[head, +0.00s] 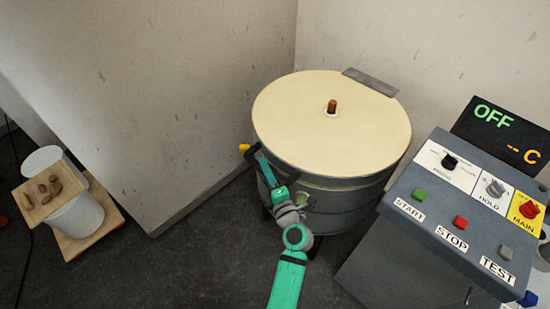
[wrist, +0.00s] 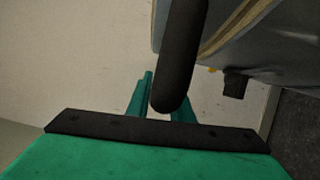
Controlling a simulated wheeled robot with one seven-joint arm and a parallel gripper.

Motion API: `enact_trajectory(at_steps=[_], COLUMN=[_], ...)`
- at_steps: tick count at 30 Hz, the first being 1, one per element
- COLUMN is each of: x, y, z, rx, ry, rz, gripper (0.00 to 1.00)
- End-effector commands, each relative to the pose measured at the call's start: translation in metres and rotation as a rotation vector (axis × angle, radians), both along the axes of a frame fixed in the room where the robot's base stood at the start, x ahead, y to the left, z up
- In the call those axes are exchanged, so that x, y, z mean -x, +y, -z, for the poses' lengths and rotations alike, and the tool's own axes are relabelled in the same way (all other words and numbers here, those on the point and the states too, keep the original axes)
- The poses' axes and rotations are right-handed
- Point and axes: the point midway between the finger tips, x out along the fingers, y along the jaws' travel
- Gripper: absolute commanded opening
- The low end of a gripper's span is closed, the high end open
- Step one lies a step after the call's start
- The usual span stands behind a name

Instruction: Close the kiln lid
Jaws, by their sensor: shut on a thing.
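The kiln (head: 330,200) is a round grey drum in the corner. Its cream lid (head: 350,140) lies over the top, looking flat or nearly so. I cannot tell whether a small gap remains under its front edge. A dark bar handle (wrist: 178,60) sticks out at the lid's front left. My gripper (head: 262,166) is at this handle, and in the wrist view its green fingers (wrist: 160,100) are shut on it. The handle hides part of the fingers. A grey hinge plate (head: 370,82) is at the lid's back edge.
A brown plug (head: 332,106) stands in the lid's middle. A control panel (head: 450,220) with buttons stands close on the right; its display (head: 505,130) reads OFF. Walls are close behind and left. A white bucket (head: 78,215) and board with brown lumps stand at far left.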

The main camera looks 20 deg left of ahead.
Motion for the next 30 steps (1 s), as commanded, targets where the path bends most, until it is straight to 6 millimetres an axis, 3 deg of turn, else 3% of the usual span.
enact_trajectory(at_steps=[9,18,19,21,30], x=[0.010,0.011,0.011,0.011,0.009], y=[0.014,0.014,0.014,0.014,0.012], z=[0.021,0.023,0.023,0.023,0.019], rx=[-0.001,0.002,0.002,0.003,0.000], ry=[0.013,0.015,0.015,0.014,0.008], rz=[-0.024,-0.024,-0.024,-0.023,-0.020], gripper=[0.00,0.00,0.23,0.39,0.39])
